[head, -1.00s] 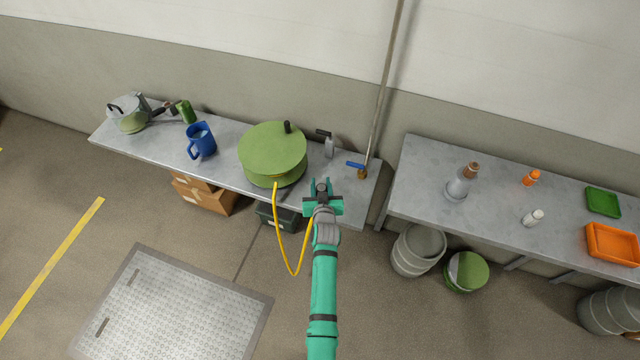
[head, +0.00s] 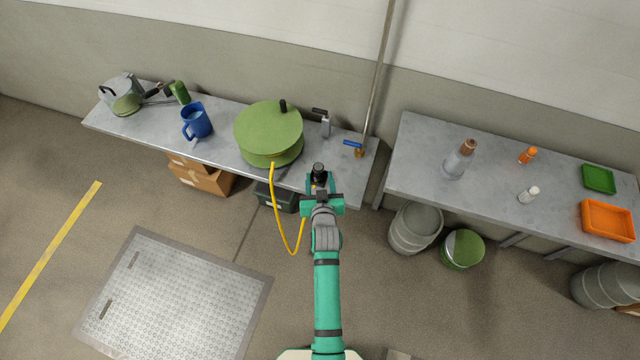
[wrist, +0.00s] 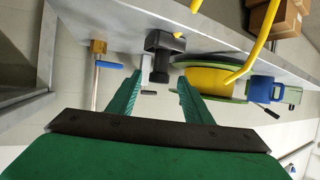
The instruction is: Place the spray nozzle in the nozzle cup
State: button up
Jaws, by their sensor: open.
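A black piece with a round top, which looks like the spray nozzle (head: 319,170), stands at the front edge of the left bench. My gripper (head: 319,184) is just in front of it, with its fingers apart. In the wrist view the black piece (wrist: 165,45) shows beyond and between the open fingertips of my gripper (wrist: 160,78), with no clear contact. The yellow hose (head: 276,225) runs from the green reel (head: 268,130), loops below the bench and rises beside my gripper. I cannot make out the nozzle cup apart from the black piece.
The left bench (head: 222,160) also holds a blue jug (head: 197,121), a grey piece with a black handle (head: 325,127) and a blue-handled valve (head: 354,144). A second bench (head: 420,165) stands to the right across a narrow gap. Open floor lies in front.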

jog(key=s+d+r+t, duration=0.1)
jog(key=s+r, duration=0.1)
jog(key=s, duration=1)
jog(key=s+d+r, duration=0.2)
jog(key=s, duration=1.1)
jog(key=s+a+r+t+h, duration=0.1)
jog(key=s+a+r, duration=0.1)
jog(key=s+r, duration=1)
jog(key=s, duration=0.3)
jog(key=shift+a+r+m, duration=0.2)
jog(key=shift+a+m, duration=0.1)
jog(key=shift+m, duration=0.1)
